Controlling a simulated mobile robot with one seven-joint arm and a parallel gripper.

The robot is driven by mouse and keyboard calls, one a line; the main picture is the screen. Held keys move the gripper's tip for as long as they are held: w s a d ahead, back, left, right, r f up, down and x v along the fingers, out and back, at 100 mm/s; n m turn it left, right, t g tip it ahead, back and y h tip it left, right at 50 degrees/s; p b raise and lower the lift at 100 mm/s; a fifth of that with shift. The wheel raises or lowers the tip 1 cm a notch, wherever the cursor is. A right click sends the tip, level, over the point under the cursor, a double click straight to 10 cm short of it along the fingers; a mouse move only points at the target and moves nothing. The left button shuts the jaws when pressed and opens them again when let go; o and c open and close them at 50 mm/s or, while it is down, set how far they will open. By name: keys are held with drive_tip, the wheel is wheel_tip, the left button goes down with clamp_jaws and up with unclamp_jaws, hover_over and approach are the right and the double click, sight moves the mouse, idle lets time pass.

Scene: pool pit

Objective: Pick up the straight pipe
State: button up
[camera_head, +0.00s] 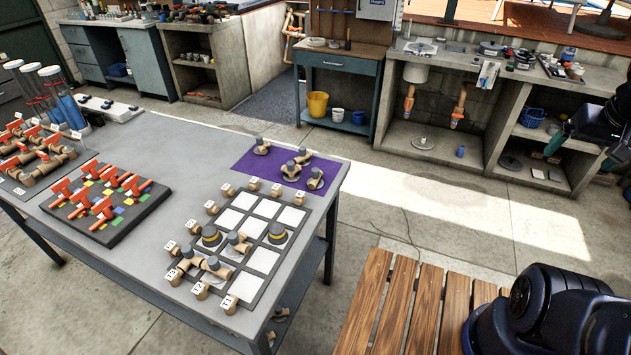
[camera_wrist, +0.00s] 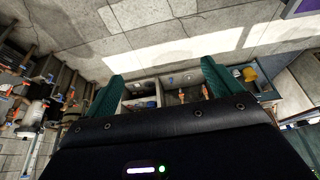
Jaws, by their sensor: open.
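I cannot single out the straight pipe with certainty. Small tan pipe pieces with grey parts (camera_head: 300,165) lie on a purple mat (camera_head: 240,166) at the far right of the grey table (camera_head: 190,140). More pieces stand on a board with white squares (camera_head: 262,258) at the table's near right. My gripper (camera_wrist: 163,70) is open and empty in the wrist view, its two green fingers wide apart. It is far from the table pieces, at the right edge of the head view, where it shows only partly (camera_head: 611,162).
A black board with red-handled fittings (camera_head: 108,200) and another pipe rack (camera_head: 35,155) fill the table's left. A wooden slatted bench (camera_head: 400,305) stands at the front. A concrete counter (camera_head: 480,85) and blue workbench (camera_head: 340,62) line the back. Open floor lies between.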

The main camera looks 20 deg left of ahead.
drive_tip(key=w+a+n+g, duration=0.2)
drive_tip(key=w+a+n, duration=0.6)
drive_tip(key=w+a, duration=0.85)
drive_tip(key=n+g, duration=0.3)
drive_tip(key=n, duration=0.8)
hover_over(315, 169)
wheel_tip(315, 169, down, 22)
drive_tip(key=shift+w+d+f, duration=0.15)
drive_tip(key=shift+f, duration=0.6)
drive_tip(key=f, duration=1)
drive_tip(key=shift+s, duration=0.2)
drive_tip(key=shift+c, duration=0.4)
